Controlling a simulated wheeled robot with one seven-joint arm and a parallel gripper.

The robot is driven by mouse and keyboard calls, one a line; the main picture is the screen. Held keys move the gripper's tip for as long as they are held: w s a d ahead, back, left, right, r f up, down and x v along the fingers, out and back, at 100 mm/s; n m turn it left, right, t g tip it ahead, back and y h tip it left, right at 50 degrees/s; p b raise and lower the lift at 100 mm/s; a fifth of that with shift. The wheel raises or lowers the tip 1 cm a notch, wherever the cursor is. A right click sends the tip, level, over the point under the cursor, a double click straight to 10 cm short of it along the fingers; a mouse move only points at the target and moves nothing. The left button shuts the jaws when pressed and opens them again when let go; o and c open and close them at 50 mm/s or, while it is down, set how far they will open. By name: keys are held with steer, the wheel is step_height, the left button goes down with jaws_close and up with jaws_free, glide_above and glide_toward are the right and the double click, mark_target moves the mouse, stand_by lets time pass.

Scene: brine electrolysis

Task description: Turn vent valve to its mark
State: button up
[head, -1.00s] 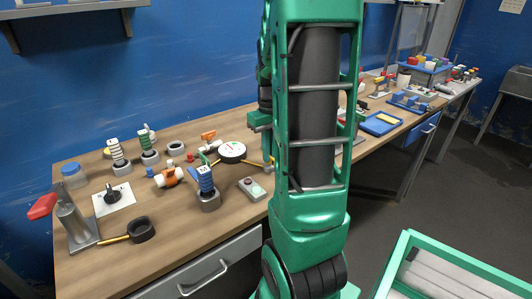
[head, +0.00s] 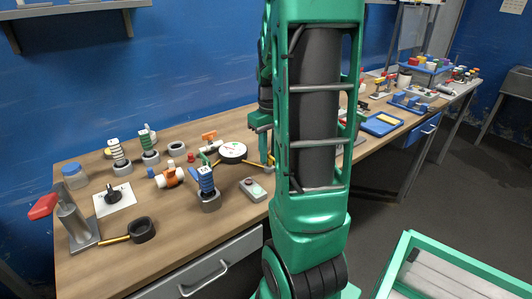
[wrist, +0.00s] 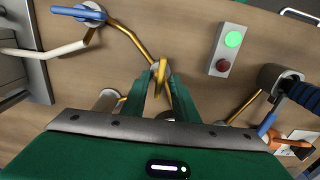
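A yellow valve handle (wrist: 161,76) stands on a small round grey body with a brass pipe running to it in the wrist view. It looks like the vent valve, though no label is readable. My gripper (wrist: 161,88) is above it, with one green finger on each side of the handle. The fingers look apart with narrow gaps beside the handle, so no firm grip shows. The valve's mark cannot be made out. In the head view my arm hides most of this spot; part of my gripper (head: 261,128) shows at the arm's left edge.
A grey box with a green and a red button (wrist: 226,50) sits right of the valve. A blue-handled valve (wrist: 80,13) is at upper left and an orange-handled one (wrist: 286,143) at lower right. A round white gauge (head: 232,150) stands left of my gripper on the bench.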

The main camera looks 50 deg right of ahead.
mark_target(269, 155)
steer(key=shift+r, duration=0.1)
step_height(269, 155, up, 11)
steer(key=shift+f, duration=0.2)
stand_by(0.7)
steer(key=s+a+f+m, duration=0.2)
steer(key=s+a+f, duration=0.1)
steer(key=s+a, duration=0.4)
steer(key=s+a+f+m, duration=0.2)
steer(key=s+a+f, duration=0.1)
steer(key=s+a, duration=0.4)
steer(key=a, duration=0.2)
steer(key=shift+a+f, duration=0.3)
steer(key=shift+f, duration=0.05)
